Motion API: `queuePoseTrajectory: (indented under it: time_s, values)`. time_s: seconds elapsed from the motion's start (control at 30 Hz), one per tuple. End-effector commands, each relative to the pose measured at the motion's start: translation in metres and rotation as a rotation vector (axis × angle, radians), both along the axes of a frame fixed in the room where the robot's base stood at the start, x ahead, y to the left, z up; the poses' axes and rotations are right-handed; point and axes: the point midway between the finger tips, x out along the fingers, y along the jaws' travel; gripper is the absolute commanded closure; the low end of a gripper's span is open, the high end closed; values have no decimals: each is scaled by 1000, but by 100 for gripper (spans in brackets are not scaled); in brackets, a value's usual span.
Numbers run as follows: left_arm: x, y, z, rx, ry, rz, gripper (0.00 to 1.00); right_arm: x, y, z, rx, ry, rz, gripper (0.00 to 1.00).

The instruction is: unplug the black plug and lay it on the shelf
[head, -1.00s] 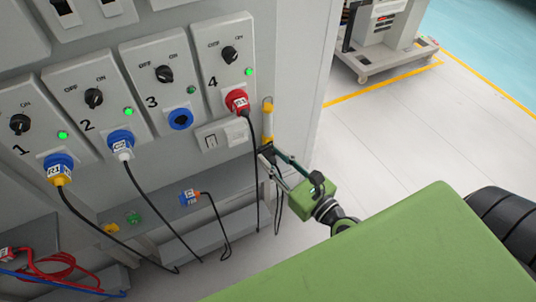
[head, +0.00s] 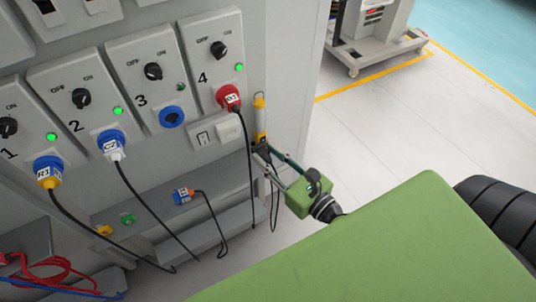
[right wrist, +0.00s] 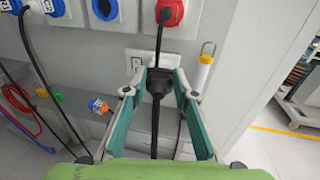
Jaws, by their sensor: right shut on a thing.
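My right gripper (head: 262,149) is shut on the black plug (right wrist: 157,82), whose body shows between the fingertips in the right wrist view. The plug's black cord hangs down from it. In the head view the gripper is right of the white wall socket plate (head: 229,131), whose face shows uncovered, so the plug looks clear of it. The plate also shows behind the plug in the right wrist view (right wrist: 163,60). The grey shelf (head: 155,211) runs below the panel, left of the gripper. My left gripper is not in view.
A blue-and-orange plug (head: 183,195), a green piece (head: 127,218) and a yellow piece (head: 103,230) lie on the shelf. The red plug's cord (head: 249,165) hangs close to the gripper. A yellow-and-white lamp (head: 260,120) is on the wall just above it.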

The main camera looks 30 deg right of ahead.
Motion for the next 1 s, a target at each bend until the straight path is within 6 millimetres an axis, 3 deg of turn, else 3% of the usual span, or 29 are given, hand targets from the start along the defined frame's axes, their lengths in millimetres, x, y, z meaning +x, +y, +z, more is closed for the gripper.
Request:
queuePoseTrajectory:
  time_s: [1.0]
  values:
    - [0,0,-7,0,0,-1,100,-20,-1,0,0,0,0,100]
